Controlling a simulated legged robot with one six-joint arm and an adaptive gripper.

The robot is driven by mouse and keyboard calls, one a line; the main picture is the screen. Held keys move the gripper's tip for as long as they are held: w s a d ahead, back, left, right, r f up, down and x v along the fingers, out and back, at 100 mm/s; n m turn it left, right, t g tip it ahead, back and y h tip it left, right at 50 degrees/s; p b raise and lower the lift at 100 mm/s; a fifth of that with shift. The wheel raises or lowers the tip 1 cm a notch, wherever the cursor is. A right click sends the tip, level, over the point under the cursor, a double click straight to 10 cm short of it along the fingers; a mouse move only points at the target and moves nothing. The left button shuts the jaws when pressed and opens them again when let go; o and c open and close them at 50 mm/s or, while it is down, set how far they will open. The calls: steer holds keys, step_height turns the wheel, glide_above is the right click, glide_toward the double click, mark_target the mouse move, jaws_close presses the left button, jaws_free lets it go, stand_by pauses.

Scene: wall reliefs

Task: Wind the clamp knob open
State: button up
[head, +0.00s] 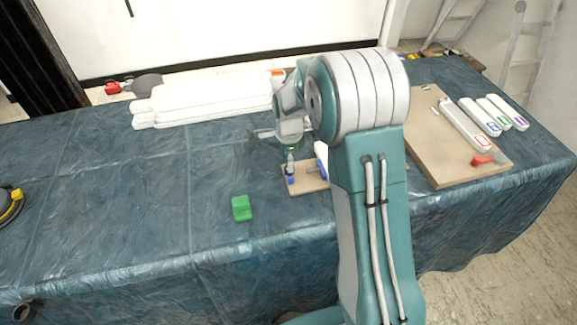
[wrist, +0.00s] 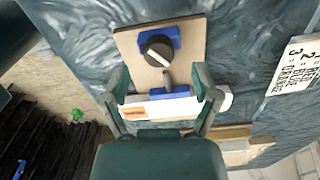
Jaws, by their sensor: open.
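A round dark knob with a pale bar across it (wrist: 158,51) sits on a blue clamp block (wrist: 172,38) on a wooden board (wrist: 128,44). A grey rod runs from the knob side toward a second blue piece (wrist: 172,93), beside a white bar with an orange label (wrist: 150,109). My gripper (wrist: 162,80) is open, its fingers apart on either side of the rod, with the knob just beyond the tips. Nothing is between the fingers' pads that I can tell is gripped. In the head view the board (head: 305,186) is partly hidden by my arm.
A green block (head: 241,208) lies on the blue-covered table (head: 130,200) in front. White bars (head: 205,96) are stacked at the back. The table's left middle is clear.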

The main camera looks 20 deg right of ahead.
steer(key=shift+f, duration=1.65)
jaws_close()
